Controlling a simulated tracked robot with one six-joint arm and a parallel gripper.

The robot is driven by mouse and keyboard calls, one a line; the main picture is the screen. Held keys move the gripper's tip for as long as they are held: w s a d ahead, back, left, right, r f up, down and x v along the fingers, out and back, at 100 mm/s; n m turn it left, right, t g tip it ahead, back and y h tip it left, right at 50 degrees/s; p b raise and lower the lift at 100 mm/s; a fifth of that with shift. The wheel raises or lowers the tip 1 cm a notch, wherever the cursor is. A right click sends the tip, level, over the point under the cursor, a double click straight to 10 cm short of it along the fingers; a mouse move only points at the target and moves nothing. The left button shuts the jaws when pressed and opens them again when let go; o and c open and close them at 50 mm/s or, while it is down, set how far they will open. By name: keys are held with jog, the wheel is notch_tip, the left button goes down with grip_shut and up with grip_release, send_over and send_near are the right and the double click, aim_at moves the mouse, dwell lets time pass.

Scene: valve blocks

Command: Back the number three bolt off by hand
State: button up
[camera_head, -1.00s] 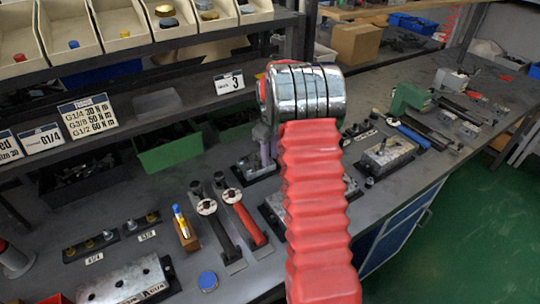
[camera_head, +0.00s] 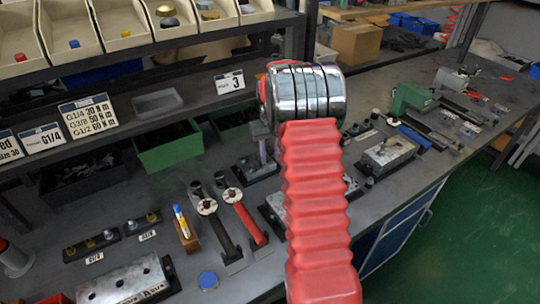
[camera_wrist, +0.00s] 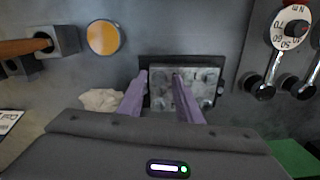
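My gripper (camera_wrist: 160,76) points down at a grey metal valve block (camera_wrist: 205,76) on a dark base in the wrist view. Its two purple fingers are apart, with their tips over the left and middle of the block. Small round fittings show near the block's corners, but I cannot tell which is bolt number three. Nothing is clearly held between the fingers. In the head view, my red arm and chrome wrist hide most of the gripper. A purple finger shows just above a block's dark base (camera_head: 248,172).
Torque wrenches (camera_head: 240,214) lie left of my arm, with their dial (camera_wrist: 291,27) at the wrist view's upper right. A green bin (camera_head: 168,152) stands behind. A sign with 3 (camera_head: 230,83) hangs on the shelf edge. A yellow disc (camera_wrist: 103,37) lies near the block.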

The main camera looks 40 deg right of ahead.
jog(key=shift+m, duration=0.5)
dwell(0.3)
grip_shut()
jog(key=shift+s+d+n, duration=0.1)
jog(key=shift+n, duration=4.9)
jog(key=shift+d+n, duration=0.1)
jog(key=shift+n, duration=5.8)
